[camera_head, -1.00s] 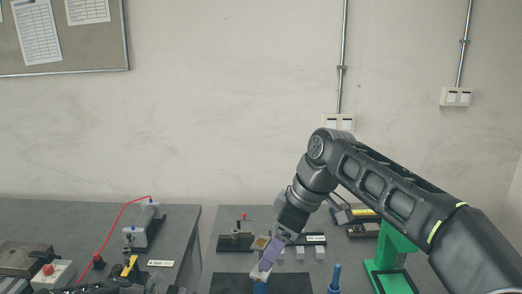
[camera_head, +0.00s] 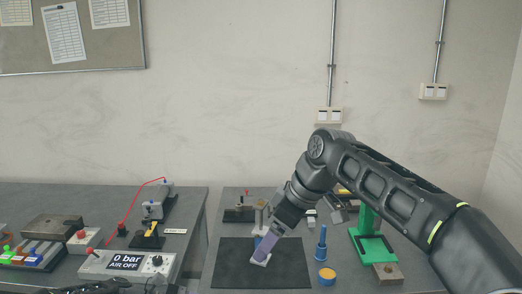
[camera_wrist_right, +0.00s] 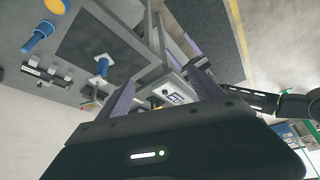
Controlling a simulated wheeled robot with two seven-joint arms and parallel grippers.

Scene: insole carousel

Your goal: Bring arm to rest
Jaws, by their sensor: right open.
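My right arm reaches in from the right in the head view. Its gripper (camera_head: 262,254) points down in front of the black mat (camera_head: 228,272). In the right wrist view the two purple fingers are spread apart with nothing between them (camera_wrist_right: 160,92). A blue piece with white ends (camera_wrist_right: 102,66) stands on the mat, apart from the fingers. In the head view the gripper partly hides it. A dark part at the bottom left edge of the head view may be my left gripper (camera_head: 95,287); only a little shows, and its jaws cannot be made out.
On the right table are a blue peg (camera_head: 321,245), an orange-topped blue cup (camera_head: 327,276) and a green stand (camera_head: 372,241). The left table holds a 0 bar display box (camera_head: 128,266), a grey device (camera_head: 153,210) and a button box (camera_head: 84,239). A gap separates the tables.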

